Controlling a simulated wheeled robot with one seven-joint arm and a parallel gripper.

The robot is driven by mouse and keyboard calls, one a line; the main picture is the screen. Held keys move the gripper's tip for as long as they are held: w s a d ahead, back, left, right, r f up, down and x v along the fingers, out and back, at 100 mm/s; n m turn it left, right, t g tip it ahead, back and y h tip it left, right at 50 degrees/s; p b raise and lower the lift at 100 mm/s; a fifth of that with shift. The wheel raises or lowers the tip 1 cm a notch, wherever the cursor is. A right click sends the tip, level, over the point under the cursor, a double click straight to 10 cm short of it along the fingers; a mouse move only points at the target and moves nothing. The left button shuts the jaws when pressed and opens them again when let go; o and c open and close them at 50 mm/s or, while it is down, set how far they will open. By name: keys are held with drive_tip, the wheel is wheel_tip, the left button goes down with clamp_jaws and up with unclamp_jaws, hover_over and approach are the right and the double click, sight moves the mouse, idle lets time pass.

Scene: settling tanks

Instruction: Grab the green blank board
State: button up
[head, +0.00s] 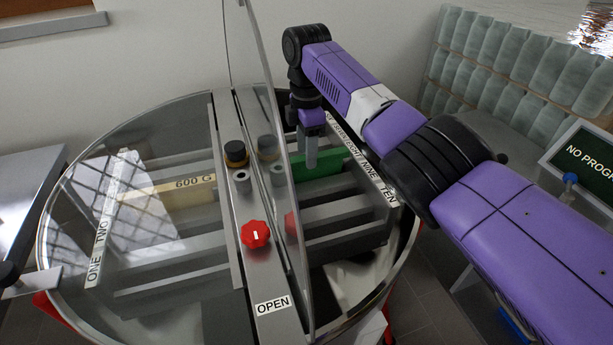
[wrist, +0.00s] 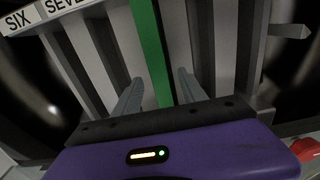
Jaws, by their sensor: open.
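The green board (head: 318,166) stands on edge in a slot of the rack inside the round tank, right of the central bar in the head view. In the wrist view the green board (wrist: 151,52) runs as a strip between my two fingers. My gripper (head: 311,152) points down at the board; its fingers (wrist: 158,92) are open, one on each side of the green strip, with gaps visible. I cannot tell how deep the fingertips reach beside the board. In the head view my gripper hides part of the board.
A raised clear lid (head: 262,90) stands close left of my gripper. The central bar (head: 245,205) carries a red knob (head: 255,235) and an OPEN label (head: 272,304). A cream board marked 600 G (head: 180,192) lies under the left cover. Grey slats flank the green board.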

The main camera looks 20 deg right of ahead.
sight(307, 177)
drive_tip(key=shift+f, duration=1.95)
clamp_jaws()
drive_tip(key=shift+r, duration=0.15)
